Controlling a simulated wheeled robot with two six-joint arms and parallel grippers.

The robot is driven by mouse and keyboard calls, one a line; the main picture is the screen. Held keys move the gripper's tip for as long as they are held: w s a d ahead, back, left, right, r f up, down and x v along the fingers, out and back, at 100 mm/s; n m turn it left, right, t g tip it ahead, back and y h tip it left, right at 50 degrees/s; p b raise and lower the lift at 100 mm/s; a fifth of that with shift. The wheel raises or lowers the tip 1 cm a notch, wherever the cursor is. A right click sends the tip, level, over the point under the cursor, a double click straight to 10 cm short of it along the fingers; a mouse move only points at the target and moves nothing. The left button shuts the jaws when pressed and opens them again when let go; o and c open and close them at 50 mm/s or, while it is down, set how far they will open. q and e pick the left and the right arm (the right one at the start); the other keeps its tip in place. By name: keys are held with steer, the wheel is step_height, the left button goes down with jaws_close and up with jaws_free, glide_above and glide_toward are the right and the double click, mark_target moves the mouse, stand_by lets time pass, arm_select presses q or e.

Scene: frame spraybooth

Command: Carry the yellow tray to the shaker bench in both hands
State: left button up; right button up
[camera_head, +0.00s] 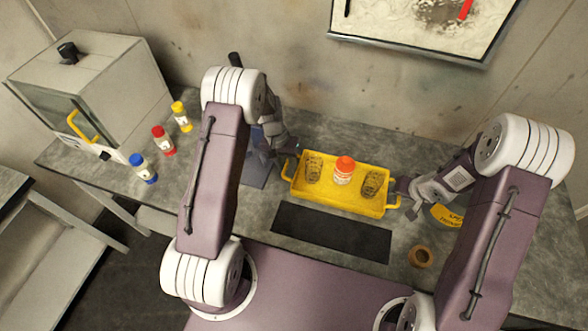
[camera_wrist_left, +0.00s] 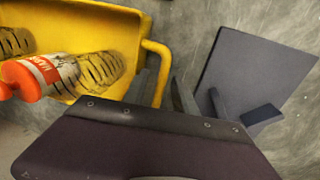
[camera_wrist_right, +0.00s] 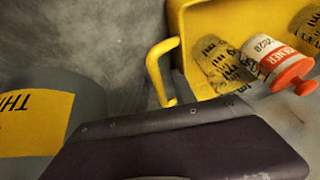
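The yellow tray (camera_head: 335,199) sits on the grey worktop with a loop handle at each end. In it stand a white bottle with a red-orange cap (camera_head: 343,171) and two translucent printed containers (camera_head: 313,168) (camera_head: 371,184). My left gripper (camera_head: 284,155) is at the tray's left end. In the left wrist view its fingers (camera_wrist_left: 166,92) stand apart, one on each side of the handle (camera_wrist_left: 157,68). My right gripper (camera_head: 405,197) is by the right handle, its fingers seeming spread in the head view.
A black mat (camera_head: 330,232) lies in front of the tray, a brown ring (camera_head: 420,256) to its right. A yellow-labelled can (camera_wrist_right: 40,120) stands near my right gripper. Blue-, red- and yellow-capped bottles (camera_head: 143,168) (camera_head: 163,140) (camera_head: 181,117) and a grey cabinet (camera_head: 95,80) are left.

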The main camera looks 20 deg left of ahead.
arm_select(q)
steer(key=shift+r, duration=0.15)
step_height(320, 180, up, 12)
steer(key=a, duration=0.2)
steer(key=shift+f, duration=0.2)
arm_select(e)
steer(key=v, duration=1.2)
arm_select(q)
steer(key=shift+w, duration=0.1)
arm_select(e)
steer(key=shift+w, duration=0.1)
